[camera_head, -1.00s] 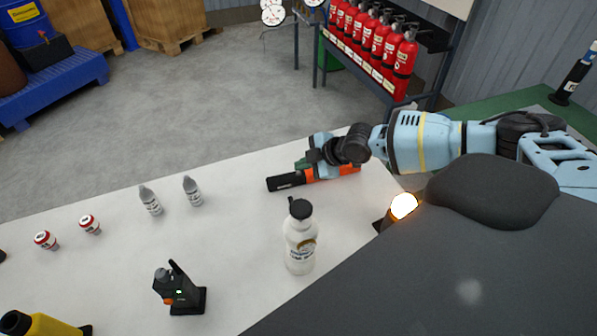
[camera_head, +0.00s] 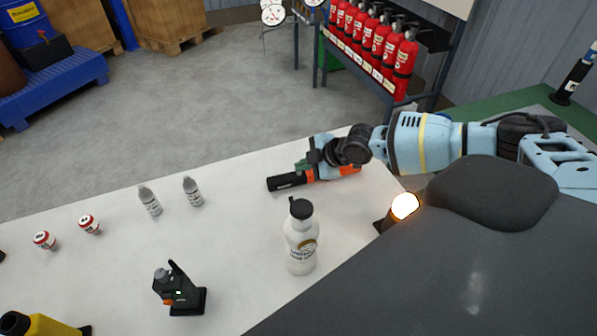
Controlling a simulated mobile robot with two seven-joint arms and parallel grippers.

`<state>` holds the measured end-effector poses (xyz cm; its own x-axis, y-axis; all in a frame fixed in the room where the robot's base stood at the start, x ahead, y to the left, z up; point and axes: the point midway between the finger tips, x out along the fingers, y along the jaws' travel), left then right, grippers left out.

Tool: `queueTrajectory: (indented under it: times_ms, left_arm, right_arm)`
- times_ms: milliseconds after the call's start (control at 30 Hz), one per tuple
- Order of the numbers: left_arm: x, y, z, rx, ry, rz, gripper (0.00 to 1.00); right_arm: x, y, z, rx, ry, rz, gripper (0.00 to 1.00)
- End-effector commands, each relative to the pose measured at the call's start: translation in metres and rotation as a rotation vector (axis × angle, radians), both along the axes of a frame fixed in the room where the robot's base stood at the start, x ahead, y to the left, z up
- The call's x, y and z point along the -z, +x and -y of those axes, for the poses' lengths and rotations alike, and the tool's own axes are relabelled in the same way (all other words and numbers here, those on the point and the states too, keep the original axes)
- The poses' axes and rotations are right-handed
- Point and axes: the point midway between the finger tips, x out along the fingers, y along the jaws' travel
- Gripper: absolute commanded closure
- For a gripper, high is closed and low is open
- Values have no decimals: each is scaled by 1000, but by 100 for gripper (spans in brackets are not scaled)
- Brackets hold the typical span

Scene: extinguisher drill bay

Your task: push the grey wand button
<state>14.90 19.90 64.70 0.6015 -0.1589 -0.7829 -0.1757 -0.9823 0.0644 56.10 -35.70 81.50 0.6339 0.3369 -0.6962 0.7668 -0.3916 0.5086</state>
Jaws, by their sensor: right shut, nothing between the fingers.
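An orange and black wand (camera_head: 287,181) lies on the white table, its black end pointing left. My right gripper (camera_head: 309,167) is over the wand's orange part, shut and with nothing between its fingers. The fingertips are at or just above the wand; I cannot tell whether they touch it. The grey button cannot be made out; the gripper covers part of the wand. My left gripper is not in view.
A white bottle with a black cap (camera_head: 301,240) stands in front of the wand. A glowing lamp (camera_head: 404,206) is to its right. Two small grey bottles (camera_head: 193,191) and a black handheld device (camera_head: 180,288) stand to the left. The table between them is clear.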

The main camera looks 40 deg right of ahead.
Motion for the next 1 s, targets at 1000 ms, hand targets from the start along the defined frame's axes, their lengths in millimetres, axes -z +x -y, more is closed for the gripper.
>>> queueTrajectory:
  times_ms: [1000]
  left_arm:
    - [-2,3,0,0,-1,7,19]
  right_arm:
    - [-4,0,0,-1,0,-1,100]
